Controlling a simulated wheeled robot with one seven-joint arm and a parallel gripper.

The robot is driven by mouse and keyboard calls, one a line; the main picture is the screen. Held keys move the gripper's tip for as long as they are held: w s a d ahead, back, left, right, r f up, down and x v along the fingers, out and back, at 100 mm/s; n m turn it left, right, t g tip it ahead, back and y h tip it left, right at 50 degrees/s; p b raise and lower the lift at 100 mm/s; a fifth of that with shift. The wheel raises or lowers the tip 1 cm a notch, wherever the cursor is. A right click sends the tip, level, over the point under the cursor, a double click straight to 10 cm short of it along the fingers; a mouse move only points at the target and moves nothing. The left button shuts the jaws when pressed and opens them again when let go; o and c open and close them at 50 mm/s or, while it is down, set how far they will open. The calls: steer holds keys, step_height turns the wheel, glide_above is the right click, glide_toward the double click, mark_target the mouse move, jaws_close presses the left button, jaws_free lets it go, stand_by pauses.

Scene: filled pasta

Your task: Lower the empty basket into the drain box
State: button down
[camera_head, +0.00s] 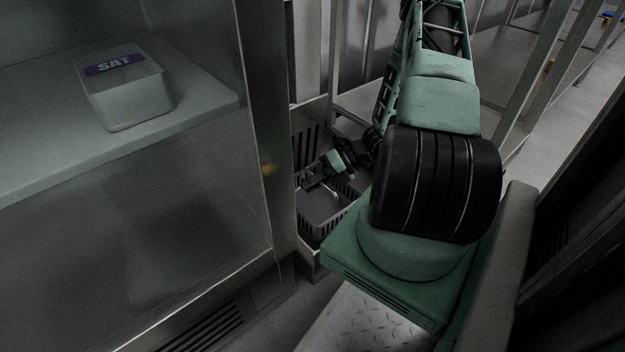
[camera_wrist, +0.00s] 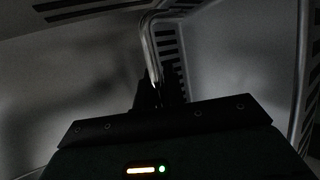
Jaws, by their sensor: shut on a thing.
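The basket (camera_head: 314,231) is grey with slotted walls and looks empty in the head view, partly hidden behind my arm. A steel bar handle (camera_wrist: 150,48) rises from it in the wrist view. My gripper (camera_wrist: 160,95) is shut on this handle; its dark fingers meet the bar's lower end. In the head view my gripper (camera_head: 325,185) is small and dark above the basket. A grey box edge (camera_head: 309,259) shows just below the basket and may be the drain box. I cannot tell how deep the basket sits in it.
A glass-fronted cabinet (camera_head: 150,250) fills the left, with a white tub (camera_head: 128,88) labelled SAT on its shelf. A steel post (camera_head: 268,120) stands close left of the basket. Metal frames (camera_head: 550,75) stand at the right. The wrist view is dark.

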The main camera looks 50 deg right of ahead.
steer(key=shift+f+b, duration=2.1)
steer(key=shift+f, duration=2.95)
steer(key=shift+f, duration=0.65)
steer(key=c, duration=1.4)
jaws_free()
steer(key=shift+r, duration=0.15)
step_height(320, 180, up, 16)
steer(key=p, duration=1.6)
glide_above(319, 206)
steer(key=w+a, duration=0.1)
steer(key=w, duration=0.1)
steer(key=shift+s+a, duration=0.1)
steer(key=shift+s, duration=0.15)
